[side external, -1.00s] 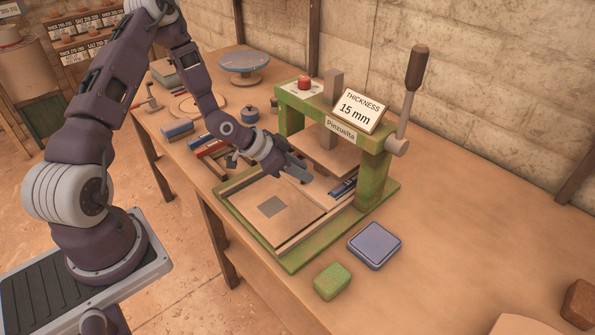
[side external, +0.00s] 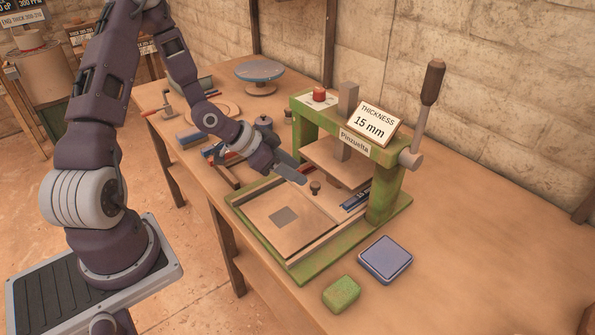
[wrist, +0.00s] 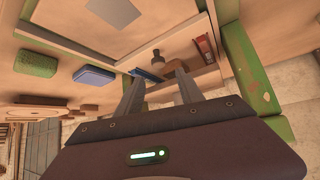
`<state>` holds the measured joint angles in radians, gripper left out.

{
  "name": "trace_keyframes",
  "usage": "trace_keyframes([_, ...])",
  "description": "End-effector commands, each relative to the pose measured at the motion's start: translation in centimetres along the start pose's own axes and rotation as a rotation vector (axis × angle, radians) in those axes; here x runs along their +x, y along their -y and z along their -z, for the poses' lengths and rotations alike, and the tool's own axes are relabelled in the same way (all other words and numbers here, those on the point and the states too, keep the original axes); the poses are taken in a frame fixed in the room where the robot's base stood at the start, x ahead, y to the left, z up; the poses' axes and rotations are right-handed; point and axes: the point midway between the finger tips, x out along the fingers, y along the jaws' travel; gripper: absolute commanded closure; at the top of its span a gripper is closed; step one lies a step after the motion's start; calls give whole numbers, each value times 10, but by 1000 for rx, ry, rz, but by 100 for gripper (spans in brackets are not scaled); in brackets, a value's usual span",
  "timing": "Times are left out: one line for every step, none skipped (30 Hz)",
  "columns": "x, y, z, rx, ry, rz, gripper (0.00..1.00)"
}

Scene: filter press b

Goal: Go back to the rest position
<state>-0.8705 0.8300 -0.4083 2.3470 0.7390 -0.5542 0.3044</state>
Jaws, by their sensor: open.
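My gripper (side external: 292,173) hangs in the air above the back left part of the green press (side external: 385,200). Its two fingers are apart with nothing between them, as the wrist view shows (wrist: 160,88). A small dark knob (side external: 315,187) stands on the press bed beside the fingertips in the side view, apart from them. It also shows just beyond the fingers in the wrist view (wrist: 156,57). A flat pale board (side external: 300,228) with a grey square (side external: 283,216) lies at the front of the press bed.
The press's upright lever (side external: 428,105) and 15 mm sign (side external: 375,122) stand right of my gripper. A blue block (side external: 385,259) and green sponge (side external: 341,294) lie in front. A turntable (side external: 260,72) and small tools are behind. The table's right side is clear.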

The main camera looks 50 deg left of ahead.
Motion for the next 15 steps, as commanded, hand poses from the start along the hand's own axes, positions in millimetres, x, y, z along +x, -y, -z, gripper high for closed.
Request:
trace_keyframes([0,0,0,0,0,0,56])
trace_keyframes([0,0,0,2,3,2,56])
trace_keyframes([-2,0,1,10,16,8,56])
trace_keyframes([-5,1,2,22,38,19,56])
trace_keyframes([-10,1,4,39,68,35,56])
trace_keyframes([-20,2,8,61,120,67,56])
trace_keyframes([-30,2,12,77,164,99,56])
trace_keyframes([-43,2,16,89,209,135,56])
trace_keyframes([-63,-1,24,93,263,190,56])
trace_keyframes([-79,-4,30,89,295,231,56])
trace_keyframes([-96,-9,36,79,319,269,56])
trace_keyframes([-119,-18,43,54,342,315,56])
trace_keyframes([-137,-27,48,32,351,345,56])
trace_keyframes([-155,-37,52,3,355,369,56])
trace_keyframes([-178,-53,54,-39,353,390,56])
